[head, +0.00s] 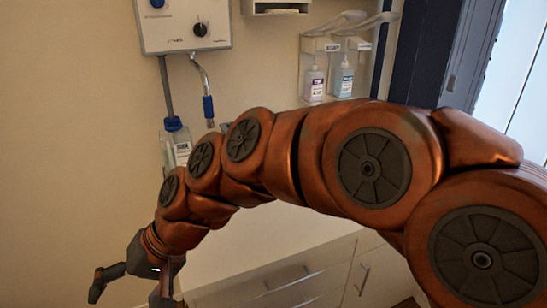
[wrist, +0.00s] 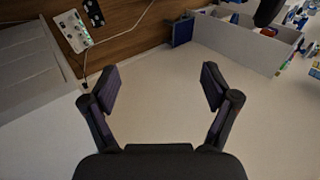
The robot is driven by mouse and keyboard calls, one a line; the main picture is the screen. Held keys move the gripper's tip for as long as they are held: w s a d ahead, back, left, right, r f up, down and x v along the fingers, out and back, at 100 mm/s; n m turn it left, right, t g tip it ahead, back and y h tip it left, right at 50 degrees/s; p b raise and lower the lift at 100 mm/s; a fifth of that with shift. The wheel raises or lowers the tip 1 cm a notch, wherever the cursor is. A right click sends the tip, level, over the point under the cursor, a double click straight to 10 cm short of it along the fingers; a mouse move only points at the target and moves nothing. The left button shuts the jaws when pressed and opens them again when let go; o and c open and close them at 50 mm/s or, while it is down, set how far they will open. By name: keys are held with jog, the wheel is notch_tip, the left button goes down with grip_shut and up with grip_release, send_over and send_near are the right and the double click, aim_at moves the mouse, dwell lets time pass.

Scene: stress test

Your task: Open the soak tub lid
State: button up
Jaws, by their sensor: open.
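I cannot make out a soak tub or its lid for certain in either view. My gripper (head: 130,292) is at the lower left of the head view, at the end of my copper-coloured arm, pointing down beside the counter. In the wrist view my gripper (wrist: 160,87) has its two dark fingers spread wide apart. Nothing is between them but a plain pale surface (wrist: 160,115) beyond. My arm hides much of the counter and the wall behind it.
A white counter with drawers (head: 287,283) stands below my arm. Bottles (head: 314,84) hang in a wall rack behind it, near a wall unit (head: 188,24). The wrist view shows a power strip (wrist: 71,31), a ribbed grey panel (wrist: 30,70) and a pale open-topped box (wrist: 236,46).

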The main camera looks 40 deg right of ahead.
jog(key=shift+o, duration=0.7)
jog(key=w+r+m+t+y+b, duration=0.2)
jog(key=w, duration=0.4)
jog(key=shift+w+r+t, duration=0.2)
jog(key=shift+r+t, duration=0.05)
jog(key=shift+t, duration=0.15)
jog(key=w+d+r+m+t+b, duration=0.4)
jog(key=w+d+r+m+t, duration=0.25)
jog(key=w, duration=0.25)
jog(key=w+d+r+m+t+h+b, duration=0.1)
jog(key=w+d+m+t+b, duration=0.2)
jog(key=d, duration=0.5)
jog(key=w+d+r+m+t+h+b, duration=0.1)
jog(key=w+d+m+t+h+b, duration=0.1)
jog(key=d+m, duration=0.4)
jog(key=s+d+f+m+h+b, duration=0.15)
jog(key=d+f+m+h, duration=0.35)
jog(key=d, duration=0.6)
jog(key=s+d+f+m+h+b, duration=0.1)
jog(key=d+f+m+h+b, duration=0.25)
jog(key=d+m, duration=0.6)
jog(key=s+d+f+m+h+b, duration=0.1)
jog(key=d+f+m+h, duration=0.35)
jog(key=d, duration=0.95)
jog(key=shift+n+g+y, duration=0.25)
jog(key=shift+g+y, duration=0.1)
jog(key=shift+y, duration=0.15)
jog(key=shift+p+x, duration=1.45)
jog(key=shift+x, duration=2.15)
jog(key=shift+a, duration=0.1)
